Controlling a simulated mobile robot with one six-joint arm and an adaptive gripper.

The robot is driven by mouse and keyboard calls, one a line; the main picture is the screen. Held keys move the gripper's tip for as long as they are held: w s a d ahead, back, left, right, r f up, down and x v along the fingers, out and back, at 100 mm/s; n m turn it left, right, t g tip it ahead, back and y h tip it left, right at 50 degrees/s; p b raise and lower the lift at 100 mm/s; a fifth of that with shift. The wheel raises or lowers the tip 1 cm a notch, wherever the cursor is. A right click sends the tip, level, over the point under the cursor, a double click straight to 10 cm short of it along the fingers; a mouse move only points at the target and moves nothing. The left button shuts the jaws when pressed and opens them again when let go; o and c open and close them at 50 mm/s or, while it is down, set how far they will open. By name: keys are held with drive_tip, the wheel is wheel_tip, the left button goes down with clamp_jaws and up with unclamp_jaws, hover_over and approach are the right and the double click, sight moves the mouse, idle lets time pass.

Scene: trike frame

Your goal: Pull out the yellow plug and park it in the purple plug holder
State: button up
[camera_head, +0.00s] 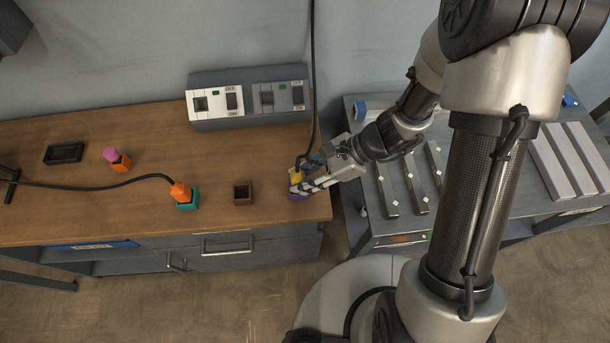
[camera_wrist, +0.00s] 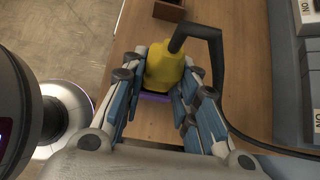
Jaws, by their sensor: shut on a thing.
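The yellow plug (camera_head: 296,176) is at the right front edge of the wooden bench, between the fingers of my gripper (camera_head: 308,184). In the wrist view the yellow plug (camera_wrist: 166,70) sits between the two blue-and-grey fingers of my gripper (camera_wrist: 160,88), which are shut on it. Its black cable bends away to the right in that view. The purple plug holder (camera_head: 300,197) is right under the plug. A strip of the purple holder (camera_wrist: 155,97) shows beneath the plug in the wrist view. I cannot tell how deep the plug sits in it.
A brown holder (camera_head: 243,194) stands left of my gripper. A teal holder (camera_head: 187,202) bears an orange plug (camera_head: 180,191). An orange holder with a pink plug (camera_head: 111,155) is further left. The switch box (camera_head: 249,97) stands at the wall. A grey table (camera_head: 470,212) is at right.

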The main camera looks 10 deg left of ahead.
drive_tip(key=shift+f, duration=0.15)
drive_tip(key=o, duration=1.1)
drive_tip(key=v, duration=1.2)
drive_tip(key=shift+s, duration=0.1)
